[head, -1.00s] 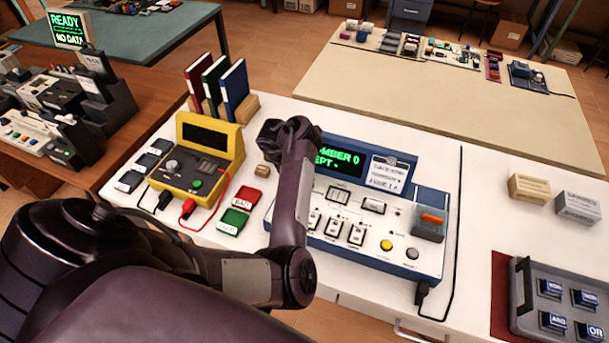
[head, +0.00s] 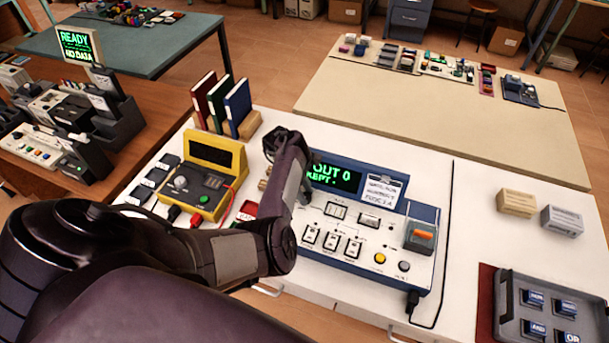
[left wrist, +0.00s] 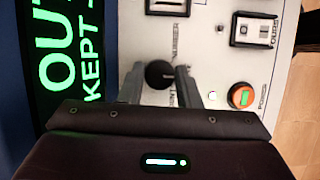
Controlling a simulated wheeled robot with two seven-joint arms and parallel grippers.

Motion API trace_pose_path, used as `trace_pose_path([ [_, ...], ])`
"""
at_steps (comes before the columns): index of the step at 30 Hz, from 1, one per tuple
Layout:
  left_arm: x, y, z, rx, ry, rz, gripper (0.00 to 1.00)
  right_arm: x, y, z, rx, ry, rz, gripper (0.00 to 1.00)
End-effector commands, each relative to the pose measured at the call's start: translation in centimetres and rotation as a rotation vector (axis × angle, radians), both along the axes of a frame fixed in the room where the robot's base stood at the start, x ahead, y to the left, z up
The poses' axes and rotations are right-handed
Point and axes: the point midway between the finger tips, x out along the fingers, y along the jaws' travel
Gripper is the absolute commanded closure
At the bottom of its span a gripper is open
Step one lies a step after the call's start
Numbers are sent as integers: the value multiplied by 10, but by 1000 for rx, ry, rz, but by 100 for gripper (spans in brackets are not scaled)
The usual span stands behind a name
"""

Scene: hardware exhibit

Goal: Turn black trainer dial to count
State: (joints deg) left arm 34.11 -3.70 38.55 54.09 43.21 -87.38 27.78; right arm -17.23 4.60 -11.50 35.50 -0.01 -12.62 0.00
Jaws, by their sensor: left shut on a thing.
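The blue-and-white trainer (head: 345,240) stands on the white table in the head view. Its screen (head: 333,179) shows green text, partly hidden by my arm, ending in "OUT 0" with a "KEPT" line below. The black dial (left wrist: 159,74) shows in the left wrist view on the white panel, with "NUMBER" lettering beside it and partly covered lettering ending in "UNT" nearby. My left gripper (left wrist: 162,88) is shut on the dial, one finger on each side. In the head view my left gripper (head: 304,188) hides the dial. My right gripper is not in view.
A yellow meter (head: 205,180) with leads stands left of the trainer, with books (head: 238,102) behind. An orange power button (left wrist: 241,96) is near the dial. Small boxes (head: 516,203) and a grey tray (head: 505,293) lie at right. A black cable runs along the trainer's right.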

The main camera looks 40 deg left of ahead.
Motion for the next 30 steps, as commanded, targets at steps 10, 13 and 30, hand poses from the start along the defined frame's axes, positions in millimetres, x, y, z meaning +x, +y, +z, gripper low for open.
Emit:
trace_pose_path([
  [10, 3, 2, 2, 4, 0, -329, 93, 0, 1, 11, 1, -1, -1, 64],
  [13, 3, 2, 1, 3, 1, -417, 93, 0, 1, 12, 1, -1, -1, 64],
  [30, 5, 1, 1, 4, -2, -731, 93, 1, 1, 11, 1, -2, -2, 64],
])
